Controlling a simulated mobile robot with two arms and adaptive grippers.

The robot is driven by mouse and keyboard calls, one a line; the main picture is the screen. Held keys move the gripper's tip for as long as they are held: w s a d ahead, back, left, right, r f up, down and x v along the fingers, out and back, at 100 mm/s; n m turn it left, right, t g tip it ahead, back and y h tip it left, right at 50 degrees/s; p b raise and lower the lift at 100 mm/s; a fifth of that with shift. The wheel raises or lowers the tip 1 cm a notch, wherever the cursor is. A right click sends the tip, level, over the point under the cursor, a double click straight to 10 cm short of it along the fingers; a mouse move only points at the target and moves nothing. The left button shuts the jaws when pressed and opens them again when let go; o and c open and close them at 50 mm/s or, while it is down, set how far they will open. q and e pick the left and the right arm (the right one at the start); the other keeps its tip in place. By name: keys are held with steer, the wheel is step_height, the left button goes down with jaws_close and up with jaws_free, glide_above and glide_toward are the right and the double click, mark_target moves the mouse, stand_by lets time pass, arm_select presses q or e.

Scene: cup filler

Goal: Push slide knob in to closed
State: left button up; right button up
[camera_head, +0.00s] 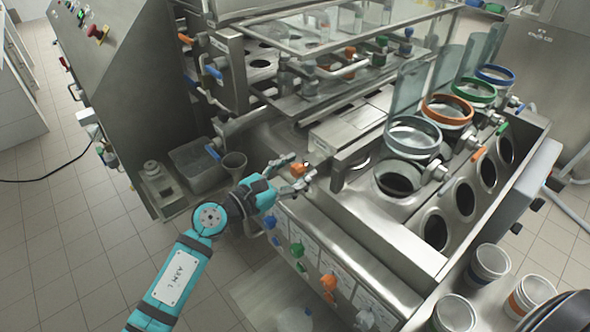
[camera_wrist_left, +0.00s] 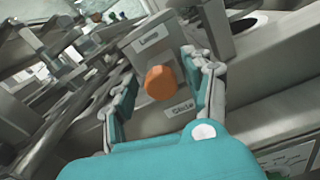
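The slide knob is a round orange knob (camera_wrist_left: 160,83) on a grey metal plate (camera_wrist_left: 143,50). It also shows in the head view (camera_head: 297,168) at the near edge of the machine. A label reading "Close" (camera_wrist_left: 181,109) is just below and right of it in the wrist view. My left gripper (camera_head: 300,177) is at the knob. In the wrist view its fingers (camera_wrist_left: 160,90) are open, one on each side of the knob, with gaps visible. Contact with the knob cannot be told. My right gripper is not in view.
Cup holders with coloured rings, one of them orange (camera_head: 447,109), stand to the right. A metal funnel (camera_head: 234,164) and a clear bin (camera_head: 197,166) are left of my gripper. The front panel (camera_head: 310,258) below carries coloured knobs. Metal cups (camera_head: 455,314) stand at lower right.

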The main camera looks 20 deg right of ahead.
arm_select(q)
steer(key=v, duration=1.2)
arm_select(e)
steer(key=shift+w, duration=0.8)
